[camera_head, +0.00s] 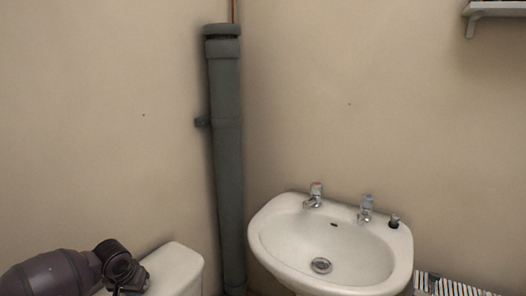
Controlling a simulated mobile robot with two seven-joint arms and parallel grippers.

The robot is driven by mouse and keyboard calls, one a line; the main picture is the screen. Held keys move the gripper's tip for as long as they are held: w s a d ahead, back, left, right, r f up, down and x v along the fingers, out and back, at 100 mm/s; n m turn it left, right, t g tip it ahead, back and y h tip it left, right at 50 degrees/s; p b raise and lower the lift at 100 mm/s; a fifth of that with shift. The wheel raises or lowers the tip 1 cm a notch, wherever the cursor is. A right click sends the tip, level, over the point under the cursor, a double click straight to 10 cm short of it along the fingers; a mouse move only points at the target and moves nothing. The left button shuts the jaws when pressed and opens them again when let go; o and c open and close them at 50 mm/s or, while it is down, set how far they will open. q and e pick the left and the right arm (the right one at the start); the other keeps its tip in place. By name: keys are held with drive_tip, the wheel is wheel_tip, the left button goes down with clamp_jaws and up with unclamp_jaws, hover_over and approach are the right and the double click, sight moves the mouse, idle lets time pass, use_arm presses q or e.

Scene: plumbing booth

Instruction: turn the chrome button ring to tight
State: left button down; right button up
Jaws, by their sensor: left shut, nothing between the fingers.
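The white cistern (177,268) stands at the lower left, with only its upper part in view. I cannot make out the chrome button ring; my left gripper and arm cover part of the cistern top. My left gripper (124,279) is at the bottom left, pointing down at the left part of the cistern. It is shut and empty. I cannot tell whether it touches anything. My right gripper is not in view.
A grey soil pipe (228,150) stands in the corner behind the cistern. A white basin (332,245) with two taps is to the right. A radiator-like striped item (450,287) is at the lower right, and a shelf (495,9) is at the upper right.

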use_arm(q)
drive_tip(key=shift+s+f, duration=0.15)
drive_tip(key=shift+f, duration=0.3)
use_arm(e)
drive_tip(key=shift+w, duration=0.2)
